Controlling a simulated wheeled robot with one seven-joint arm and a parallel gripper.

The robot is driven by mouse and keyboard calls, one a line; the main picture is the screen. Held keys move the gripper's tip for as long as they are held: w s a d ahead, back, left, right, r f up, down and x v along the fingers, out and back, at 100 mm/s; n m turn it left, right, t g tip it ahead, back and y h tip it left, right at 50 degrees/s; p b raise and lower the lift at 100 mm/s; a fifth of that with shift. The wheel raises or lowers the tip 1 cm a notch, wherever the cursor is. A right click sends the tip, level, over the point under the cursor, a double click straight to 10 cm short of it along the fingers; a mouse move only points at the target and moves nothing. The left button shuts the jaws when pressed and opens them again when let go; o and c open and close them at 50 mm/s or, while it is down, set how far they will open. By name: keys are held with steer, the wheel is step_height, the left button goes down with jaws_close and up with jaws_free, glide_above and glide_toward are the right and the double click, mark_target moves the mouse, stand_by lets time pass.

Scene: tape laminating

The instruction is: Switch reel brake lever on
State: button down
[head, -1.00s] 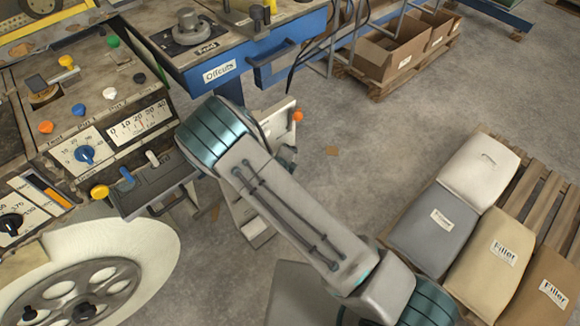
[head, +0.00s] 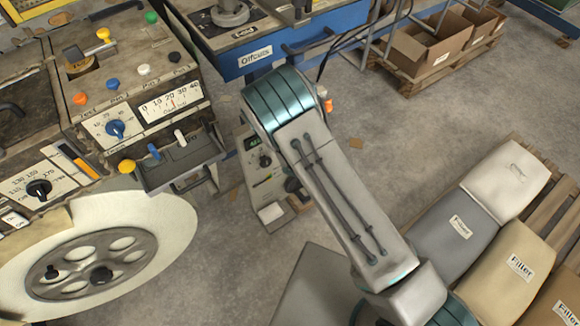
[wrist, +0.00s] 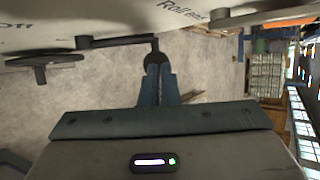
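In the wrist view a dark lever with a round knob (wrist: 155,58) sticks out below a pale panel (wrist: 120,25). The panel's lettering reads "Off" at the left and "Roll end" at the right. My gripper (wrist: 157,72) has its two blue-grey fingers close together, with their tips at the knob. I cannot tell whether they touch or hold it. In the head view a large white reel (head: 165,225) with a grey spoked hub is at the lower left. My gripper is hidden behind my arm there.
A control console (head: 130,85) with coloured knobs stands above the reel. A blue table (head: 250,50) labelled "Offcuts" is at the top. Filler sacks (head: 455,225) lie on a pallet at the right. A dark disc on a rod (wrist: 40,60) is left of the lever.

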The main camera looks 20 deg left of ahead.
steer(key=shift+w+d, duration=0.15)
steer(key=shift+d, duration=0.1)
steer(key=p+v, duration=0.2)
steer(key=v, duration=1.2)
steer(key=shift+r, duration=0.4)
steer(key=shift+w+a, duration=0.1)
steer(key=shift+w, duration=0.1)
